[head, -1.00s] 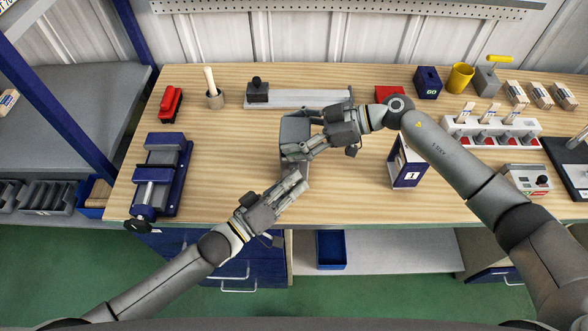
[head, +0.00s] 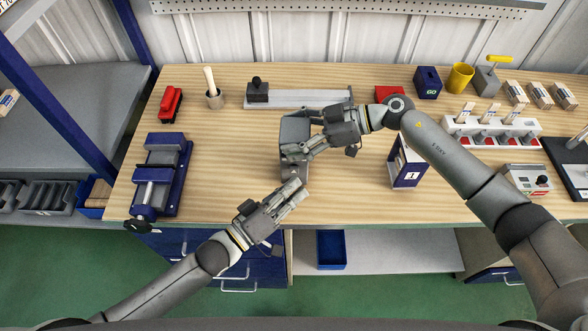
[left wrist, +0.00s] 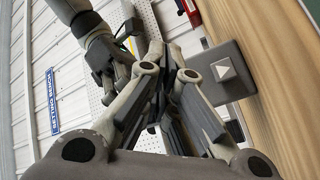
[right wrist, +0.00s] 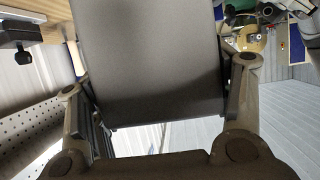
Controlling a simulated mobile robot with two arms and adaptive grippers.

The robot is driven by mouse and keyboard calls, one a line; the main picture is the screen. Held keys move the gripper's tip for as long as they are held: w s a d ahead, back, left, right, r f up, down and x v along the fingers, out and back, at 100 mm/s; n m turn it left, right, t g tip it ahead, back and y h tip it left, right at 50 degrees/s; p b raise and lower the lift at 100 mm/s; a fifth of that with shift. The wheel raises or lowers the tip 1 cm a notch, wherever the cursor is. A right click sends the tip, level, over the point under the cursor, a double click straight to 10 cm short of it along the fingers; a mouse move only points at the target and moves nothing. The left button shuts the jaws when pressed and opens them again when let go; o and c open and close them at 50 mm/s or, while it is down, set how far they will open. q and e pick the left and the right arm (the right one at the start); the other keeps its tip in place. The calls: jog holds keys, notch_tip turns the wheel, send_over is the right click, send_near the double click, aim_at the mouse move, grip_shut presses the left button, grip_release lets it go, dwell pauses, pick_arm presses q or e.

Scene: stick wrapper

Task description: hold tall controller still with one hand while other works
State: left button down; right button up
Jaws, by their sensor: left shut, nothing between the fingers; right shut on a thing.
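The tall controller is a grey upright box (head: 294,128) near the middle of the bench. My right gripper (head: 293,151) is shut on it from the right. In the right wrist view its broad grey side (right wrist: 150,60) fills the space between the fingers. My left gripper (head: 297,187) is shut and empty, just in front of the controller and apart from it. In the left wrist view a grey face with a pale triangle (left wrist: 224,71) shows right of my left fingers. My fingers partly hide the controller's lower part.
A blue-sided stand marked 1 (head: 408,164) is close to the right of the controller, under my right arm. A grey rail (head: 310,97) lies behind. A blue vise (head: 161,172) is at the left. The bench between vise and controller is clear.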

pick_arm(q)
jog(key=s, duration=0.5)
jog(key=shift+a, duration=0.1)
dwell(0.6)
pick_arm(e)
jog(key=o, duration=1.4)
pick_arm(q)
notch_tip(320, 180, up, 6)
jog(key=p, duration=0.5)
jog(key=shift+f+p, duration=0.2)
jog(key=shift+p, duration=0.1)
pick_arm(e)
jog(key=a+r+v, duration=0.1)
jog(key=r+v, duration=0.2)
jog(key=v, duration=1.5)
jog(key=shift+r, duration=0.3)
